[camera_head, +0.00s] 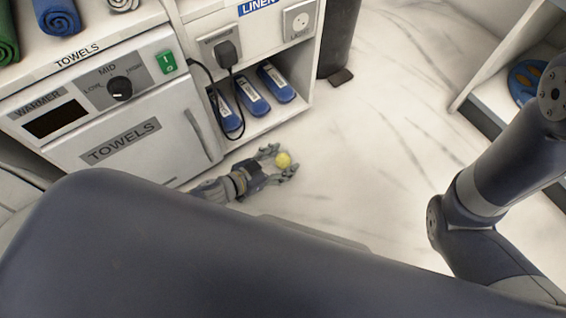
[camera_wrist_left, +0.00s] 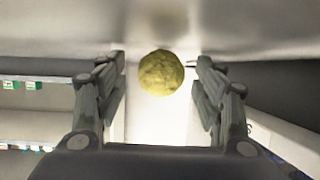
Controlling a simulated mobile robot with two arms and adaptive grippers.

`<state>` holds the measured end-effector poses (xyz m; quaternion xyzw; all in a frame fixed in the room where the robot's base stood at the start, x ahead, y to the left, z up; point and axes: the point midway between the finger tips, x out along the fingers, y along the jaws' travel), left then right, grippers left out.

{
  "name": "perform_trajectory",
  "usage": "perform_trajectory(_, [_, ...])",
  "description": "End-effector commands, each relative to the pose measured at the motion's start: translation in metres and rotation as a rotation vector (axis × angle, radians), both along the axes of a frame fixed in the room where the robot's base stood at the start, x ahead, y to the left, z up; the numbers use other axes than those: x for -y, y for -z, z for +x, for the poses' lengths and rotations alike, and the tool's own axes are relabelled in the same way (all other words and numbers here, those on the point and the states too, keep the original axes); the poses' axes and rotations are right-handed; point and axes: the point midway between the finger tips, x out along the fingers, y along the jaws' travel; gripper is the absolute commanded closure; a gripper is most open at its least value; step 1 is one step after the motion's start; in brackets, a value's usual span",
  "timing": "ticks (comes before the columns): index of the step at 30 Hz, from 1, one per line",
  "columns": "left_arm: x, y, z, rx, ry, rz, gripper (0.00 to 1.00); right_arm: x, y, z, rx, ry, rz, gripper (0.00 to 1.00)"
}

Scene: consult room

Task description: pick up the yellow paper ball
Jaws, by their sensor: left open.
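The yellow paper ball (camera_head: 283,160) is small, round and crumpled, low near the floor in front of the cabinet in the head view. My left gripper (camera_head: 284,164) is open, with its fingers on either side of the ball. In the left wrist view the ball (camera_wrist_left: 161,73) sits centred between the fingertips of the open left gripper (camera_wrist_left: 160,75), with a visible gap on both sides. The ball's underside is hidden in the head view. My right gripper is out of view; only part of my right arm shows at the right.
A white towel warmer (camera_head: 128,140) and an open shelf with blue packs (camera_head: 252,96) stand just behind the gripper. A black cord (camera_head: 205,75) hangs from a plug there. A dark bin (camera_head: 338,40) stands farther back. The marble floor (camera_head: 370,150) to the right is clear.

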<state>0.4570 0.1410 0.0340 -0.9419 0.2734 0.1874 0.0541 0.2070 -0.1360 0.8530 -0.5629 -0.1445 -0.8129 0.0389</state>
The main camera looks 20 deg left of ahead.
Motion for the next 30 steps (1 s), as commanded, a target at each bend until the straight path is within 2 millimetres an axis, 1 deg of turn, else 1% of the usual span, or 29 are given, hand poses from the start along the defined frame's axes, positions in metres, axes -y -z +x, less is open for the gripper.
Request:
perform_trajectory(7, [0.0003, -0.0002, 0.001, 0.0, 0.0, 0.0, 0.38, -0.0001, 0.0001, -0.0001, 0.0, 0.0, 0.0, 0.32])
perform_trajectory(8, [0.0003, -0.0002, 0.001, 0.0, 0.0, 0.0, 0.44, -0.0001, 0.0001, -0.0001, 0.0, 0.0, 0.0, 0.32])
perform_trajectory(15, [0.0002, -0.0001, 0.0008, 0.0, -0.001, 0.0, 0.69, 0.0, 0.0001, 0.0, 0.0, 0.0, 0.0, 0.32])
perform_trajectory(26, [0.0002, -0.0003, 0.0008, -0.001, -0.001, 0.001, 0.69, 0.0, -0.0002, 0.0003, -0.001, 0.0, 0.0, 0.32])
perform_trajectory(30, [-0.0001, -0.0034, 0.0011, 0.0, -0.001, 0.0, 0.69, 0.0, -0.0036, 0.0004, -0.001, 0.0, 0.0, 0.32])
